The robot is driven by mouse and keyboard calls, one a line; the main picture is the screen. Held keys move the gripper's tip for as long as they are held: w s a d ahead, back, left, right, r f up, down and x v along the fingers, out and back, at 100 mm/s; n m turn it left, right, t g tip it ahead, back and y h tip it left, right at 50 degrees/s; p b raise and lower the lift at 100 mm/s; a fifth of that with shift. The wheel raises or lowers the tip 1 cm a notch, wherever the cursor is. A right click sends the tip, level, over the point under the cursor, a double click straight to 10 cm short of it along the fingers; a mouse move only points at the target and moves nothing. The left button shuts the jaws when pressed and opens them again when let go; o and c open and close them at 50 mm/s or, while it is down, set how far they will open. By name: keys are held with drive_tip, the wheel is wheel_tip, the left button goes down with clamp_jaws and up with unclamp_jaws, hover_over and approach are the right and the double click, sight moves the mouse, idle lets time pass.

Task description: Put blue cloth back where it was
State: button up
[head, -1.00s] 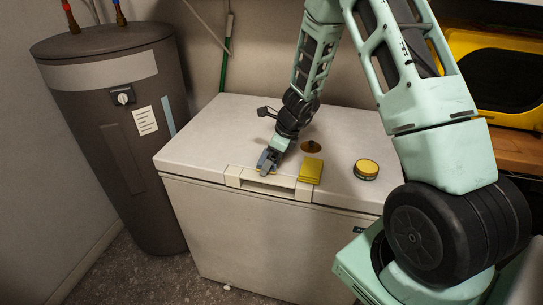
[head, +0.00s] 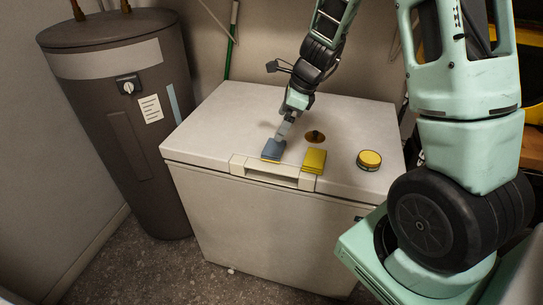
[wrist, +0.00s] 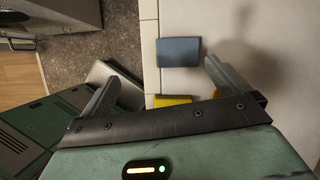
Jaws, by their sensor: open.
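The blue cloth (head: 273,149) is a small folded square lying flat on the white chest freezer lid (head: 225,117), at its front edge by the handle. It also shows in the wrist view (wrist: 180,52), flat and clear of both fingers. My gripper (head: 280,136) is just behind and above the cloth. In the wrist view my gripper (wrist: 161,78) has its fingers wide apart with nothing held. A yellow cloth (head: 314,160) lies to the right of the blue one; it is partly hidden by my gripper in the wrist view (wrist: 172,101).
A round yellow-topped tin (head: 369,160) stands on the lid at right. A brown round item with a dark knob (head: 315,137) is behind the yellow cloth. A dark water heater (head: 125,120) stands left. The lid's left part is clear.

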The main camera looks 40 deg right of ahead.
drive_tip(key=s+a+r+n+g, duration=0.1)
drive_tip(key=s+a+r+n, duration=0.3)
drive_tip(key=a+n, duration=0.5)
drive_tip(key=s+a+r+n+g, duration=0.1)
drive_tip(key=s+a+n+g, duration=0.1)
drive_tip(key=s+a+n, duration=0.7)
drive_tip(key=s+a+r+n+h, duration=0.2)
drive_tip(key=s+a+n, duration=0.6)
drive_tip(key=s+n, duration=0.5)
drive_tip(key=n, duration=0.3)
drive_tip(key=shift+s+r, duration=0.15)
drive_tip(key=shift+r, duration=0.2)
